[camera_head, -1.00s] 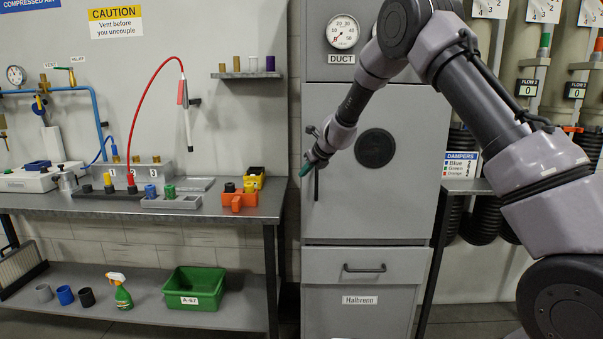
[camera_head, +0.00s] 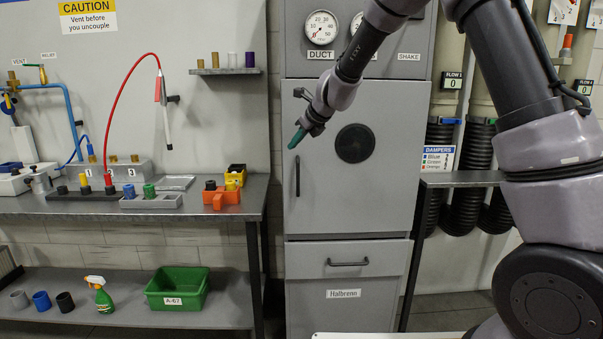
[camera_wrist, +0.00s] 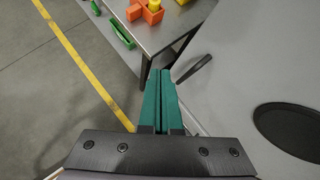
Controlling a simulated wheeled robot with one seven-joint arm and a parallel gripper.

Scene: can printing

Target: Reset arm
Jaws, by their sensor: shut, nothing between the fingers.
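My gripper (camera_head: 297,138) has green fingers and is in front of the grey cabinet door (camera_head: 375,200), at the upper left part of it. Its fingers point down and to the left in the head view, above the dark vertical door handle (camera_head: 298,176). In the wrist view my gripper (camera_wrist: 158,72) shows two green fingers pressed together with nothing between them. The dark handle (camera_wrist: 195,69) shows just right of the fingertips there, apart from them in the picture. I cannot tell the exact distance to the door.
A workbench (camera_head: 120,206) with fittings and an orange block holder (camera_head: 221,199) stands left of the cabinet. A green bin (camera_head: 177,289) is on its lower shelf. The drawer (camera_head: 350,262) below the door is shut. A side table (camera_head: 460,180) is at the right.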

